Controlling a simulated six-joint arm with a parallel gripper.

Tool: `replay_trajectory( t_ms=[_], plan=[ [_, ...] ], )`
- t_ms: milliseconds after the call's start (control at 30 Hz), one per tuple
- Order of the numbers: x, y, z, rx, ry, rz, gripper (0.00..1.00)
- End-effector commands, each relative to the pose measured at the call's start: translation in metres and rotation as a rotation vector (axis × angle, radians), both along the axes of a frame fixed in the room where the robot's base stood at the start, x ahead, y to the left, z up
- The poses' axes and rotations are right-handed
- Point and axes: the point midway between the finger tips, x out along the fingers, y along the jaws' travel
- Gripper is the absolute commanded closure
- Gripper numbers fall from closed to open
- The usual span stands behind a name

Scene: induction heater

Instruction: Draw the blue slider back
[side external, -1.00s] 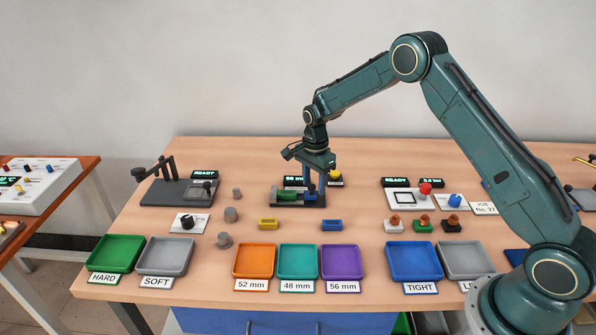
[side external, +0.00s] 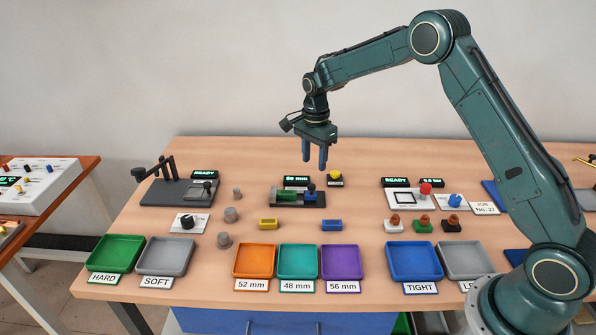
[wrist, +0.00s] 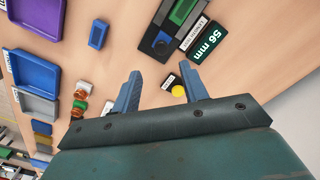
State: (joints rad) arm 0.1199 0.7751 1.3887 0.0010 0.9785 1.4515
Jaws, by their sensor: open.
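The blue slider (side external: 310,196), with a dark round knob on top, sits at the right part of a dark measuring fixture (side external: 283,203). A green block (side external: 287,195) lies in the fixture to the left of the slider. I cannot tell whether slider and block touch. My gripper (side external: 314,169) is open and empty, pointing down above the fixture, clear of the slider. In the wrist view my gripper (wrist: 164,88) shows its two blue fingers apart. The fixture (wrist: 147,43) is beyond them at the top, with the green block (wrist: 182,12) in it.
Loose yellow (side external: 268,224) and blue (side external: 331,225) blocks lie in front. Orange, teal and purple trays (side external: 341,277) line the front edge.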

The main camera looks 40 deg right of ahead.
Motion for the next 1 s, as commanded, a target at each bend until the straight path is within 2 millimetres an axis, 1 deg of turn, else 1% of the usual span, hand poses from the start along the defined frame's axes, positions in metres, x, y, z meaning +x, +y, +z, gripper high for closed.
replay_trajectory(
  t_ms=[33, 200, 400, 533, 867, 1000],
  plan=[
    [0.001, 0.000, 0.010, -0.001, -0.004, 0.000, 0.56],
    [0.000, 0.000, 0.036, -0.001, -0.002, -0.001, 0.56],
    [0.000, -0.001, 0.053, -0.001, 0.000, -0.001, 0.56],
    [0.000, -0.001, 0.058, 0.000, 0.001, -0.001, 0.56],
    [0.000, 0.000, 0.058, 0.000, 0.001, -0.001, 0.56],
    [-0.003, 0.001, 0.063, -0.001, -0.004, 0.014, 0.56]
  ],
)
